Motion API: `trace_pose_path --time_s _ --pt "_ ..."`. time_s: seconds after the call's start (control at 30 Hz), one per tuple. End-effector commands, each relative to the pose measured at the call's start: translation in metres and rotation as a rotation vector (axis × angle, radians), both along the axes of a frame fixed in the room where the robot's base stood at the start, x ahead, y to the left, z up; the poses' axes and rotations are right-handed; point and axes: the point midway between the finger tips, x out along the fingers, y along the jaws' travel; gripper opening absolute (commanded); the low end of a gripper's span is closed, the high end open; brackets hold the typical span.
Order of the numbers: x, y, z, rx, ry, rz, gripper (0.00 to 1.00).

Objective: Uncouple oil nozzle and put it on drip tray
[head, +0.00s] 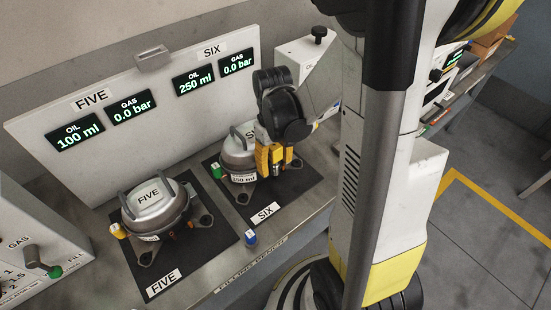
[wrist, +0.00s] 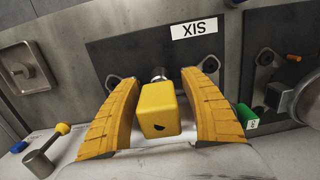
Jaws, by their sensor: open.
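The oil nozzle (wrist: 160,108) is a yellow block in the wrist view, standing between my two yellow fingers beside the SIX mat (wrist: 140,55). A metal fitting shows just beyond it; whether they are joined is hard to tell. My gripper (wrist: 163,115) is open, with a finger on each side of the block and small gaps visible. In the head view my gripper (head: 275,160) is at the right side of compressor SIX (head: 238,155), partly covering it. A square metal tray (wrist: 24,68), perhaps the drip tray, lies at the left in the wrist view; my arm hides that area in the head view.
Compressor FIVE (head: 155,205) stands on its own mat to the left. A small blue-and-white piece (head: 250,238) lies near the bench's front edge. A lever with a yellow knob (wrist: 63,129) stands at the wrist view's lower left. The display board (head: 130,110) rises behind the compressors.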

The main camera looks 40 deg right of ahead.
Motion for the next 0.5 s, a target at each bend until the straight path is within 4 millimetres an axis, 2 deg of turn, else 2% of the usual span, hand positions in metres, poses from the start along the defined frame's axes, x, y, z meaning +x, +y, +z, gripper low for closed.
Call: trace_pose_path --time_s 0.07,0.1,0.27,0.5 --pt "0.0 0.0 0.0002 0.0 0.0 0.0 0.52" --pt "0.0001 0.0 0.0002 0.0 0.0 0.0 0.48" --pt "0.0001 -0.0001 0.0002 0.0 0.0 0.0 0.0" --pt "0.0002 0.0 0.0015 0.0 0.0 0.0 0.0"
